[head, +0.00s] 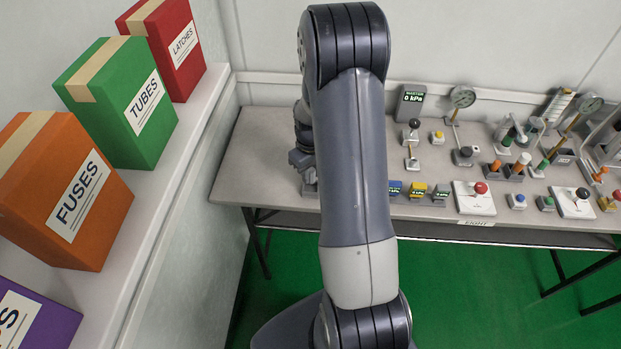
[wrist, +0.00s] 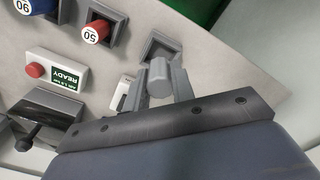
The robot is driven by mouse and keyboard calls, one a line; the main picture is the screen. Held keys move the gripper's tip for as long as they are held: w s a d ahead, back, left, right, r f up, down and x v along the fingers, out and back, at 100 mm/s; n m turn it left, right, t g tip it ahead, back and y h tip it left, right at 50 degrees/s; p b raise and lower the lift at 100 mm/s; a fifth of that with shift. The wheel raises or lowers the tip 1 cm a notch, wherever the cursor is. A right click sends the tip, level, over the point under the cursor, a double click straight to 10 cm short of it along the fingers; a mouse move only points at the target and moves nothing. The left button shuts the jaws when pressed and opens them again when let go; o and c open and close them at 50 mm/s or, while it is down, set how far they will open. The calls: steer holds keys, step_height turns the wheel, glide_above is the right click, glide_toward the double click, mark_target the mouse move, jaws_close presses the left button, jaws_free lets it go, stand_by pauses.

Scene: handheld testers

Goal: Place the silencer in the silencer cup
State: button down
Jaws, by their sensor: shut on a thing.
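In the wrist view my gripper (wrist: 160,88) is shut on a light grey cylinder, which I take to be the silencer (wrist: 159,76). Its rounded end shows between the two grey fingers. Just beyond it is a square grey block with a dark top (wrist: 158,44), possibly the silencer cup; the cylinder overlaps it in the picture. I cannot tell whether the two touch. In the head view my gripper (head: 303,160) is at the left end of the bench, mostly hidden behind my arm, and the silencer cannot be made out.
The wrist view shows a red "50" piece (wrist: 95,32), a blue "90" piece (wrist: 38,6), a READY display box (wrist: 57,73) and a dark lever (wrist: 28,138) nearby. The bench (head: 260,165) carries several gauges and testers to the right. Labelled boxes (head: 75,195) line the left shelf.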

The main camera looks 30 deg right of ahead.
mark_target(311, 179)
steer(key=shift+f, duration=1.5)
steer(key=shift+f, duration=0.25)
steer(key=c, duration=1.2)
jaws_free()
steer(key=shift+r, duration=0.1)
steer(key=shift+r, duration=0.15)
step_height(311, 179, up, 12)
